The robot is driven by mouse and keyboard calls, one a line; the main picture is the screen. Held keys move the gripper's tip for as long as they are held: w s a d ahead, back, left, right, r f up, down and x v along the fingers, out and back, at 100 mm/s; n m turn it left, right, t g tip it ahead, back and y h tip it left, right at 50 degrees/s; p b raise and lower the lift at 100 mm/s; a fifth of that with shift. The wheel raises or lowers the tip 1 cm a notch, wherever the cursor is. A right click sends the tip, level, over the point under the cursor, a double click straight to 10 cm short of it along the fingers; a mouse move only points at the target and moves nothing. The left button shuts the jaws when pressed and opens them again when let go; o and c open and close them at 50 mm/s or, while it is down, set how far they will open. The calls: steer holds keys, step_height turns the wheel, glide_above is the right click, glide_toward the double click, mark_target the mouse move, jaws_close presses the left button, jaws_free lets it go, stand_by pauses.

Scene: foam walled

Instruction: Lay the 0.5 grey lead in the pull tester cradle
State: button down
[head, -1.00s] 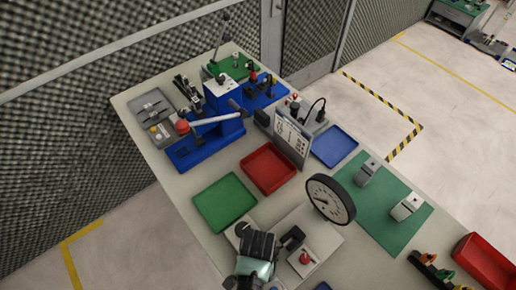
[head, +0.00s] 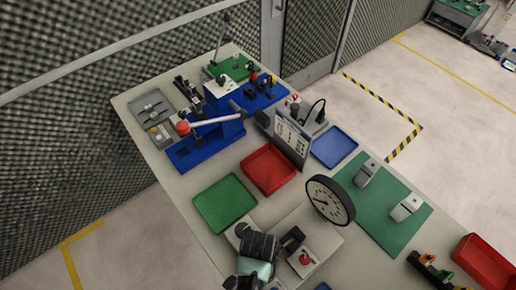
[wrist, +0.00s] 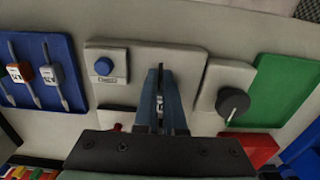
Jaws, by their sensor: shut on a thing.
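My gripper (wrist: 162,98) is shut on a small piece with a pale printed label (wrist: 161,108), which I take to be the 0.5 grey lead; most of it is hidden between the blue fingers and its print is unreadable. In the head view my gripper (head: 258,246) is over the front of the pull tester, which has a round dial (head: 330,199) and a pale base (head: 316,233). In the wrist view the fingers are over the tester's pale base (wrist: 185,62). The cradle is not clearly visible, and I cannot tell whether the lead touches it.
A blue button (wrist: 104,66) and a black knob (wrist: 233,103) flank the fingers. A blue tray (wrist: 62,44) holds leads with orange and grey labels. A green tray (head: 224,203) and a red tray (head: 267,169) lie behind the tester in the head view.

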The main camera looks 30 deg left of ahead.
steer(key=shift+f+b, duration=0.3)
steer(key=shift+f, duration=0.3)
steer(key=c, duration=0.9)
jaws_free()
step_height(320, 180, up, 13)
steer(key=shift+b, duration=0.6)
